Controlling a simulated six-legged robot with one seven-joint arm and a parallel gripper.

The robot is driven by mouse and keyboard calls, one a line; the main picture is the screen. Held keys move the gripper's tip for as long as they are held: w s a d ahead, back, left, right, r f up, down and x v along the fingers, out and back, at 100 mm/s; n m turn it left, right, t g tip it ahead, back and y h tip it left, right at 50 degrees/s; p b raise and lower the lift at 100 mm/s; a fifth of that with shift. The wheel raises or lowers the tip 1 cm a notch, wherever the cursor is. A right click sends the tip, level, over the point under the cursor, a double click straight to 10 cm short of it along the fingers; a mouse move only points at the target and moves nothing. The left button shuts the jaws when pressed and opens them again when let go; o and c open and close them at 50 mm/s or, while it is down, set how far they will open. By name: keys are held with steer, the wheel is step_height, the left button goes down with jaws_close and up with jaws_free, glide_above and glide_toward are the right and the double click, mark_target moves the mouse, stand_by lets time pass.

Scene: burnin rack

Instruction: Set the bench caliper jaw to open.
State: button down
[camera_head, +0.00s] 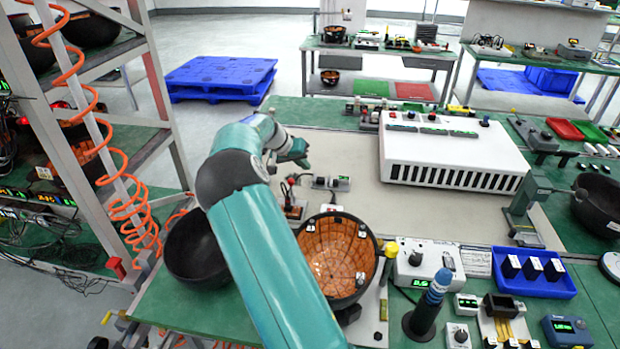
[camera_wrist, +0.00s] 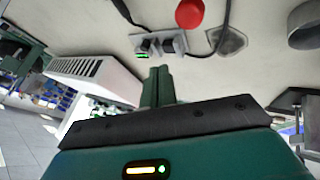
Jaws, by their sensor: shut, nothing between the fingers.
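My gripper (camera_head: 300,152) is at the end of my teal arm, above the beige mat on the bench. In the wrist view its two green fingers (camera_wrist: 160,84) are together with nothing between them. A green clamp-like tool (camera_head: 525,208) with an upright frame stands on the right of the bench in the head view; it may be the bench caliper, but I cannot be sure. My gripper is well to its left and apart from it. Its jaw setting is too small to tell.
A white vented box (camera_head: 455,152) stands at the back of the mat. An orange-lined bowl (camera_head: 337,257) and a black bowl (camera_head: 193,250) flank my arm. A blue tray (camera_head: 535,287) is at right. A small connector block (camera_wrist: 161,43) and red button (camera_wrist: 190,13) show near my fingers.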

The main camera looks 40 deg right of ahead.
glide_toward(333, 184)
steer(key=f, duration=0.1)
steer(key=w+d+f, duration=0.1)
steer(key=f, duration=0.1)
steer(key=d+f, duration=0.1)
steer(key=shift+w+f, duration=0.3)
steer(key=shift+f, duration=0.05)
steer(key=shift+s, duration=0.1)
steer(key=shift+s+d, duration=0.7)
steer(key=shift+s, duration=0.1)
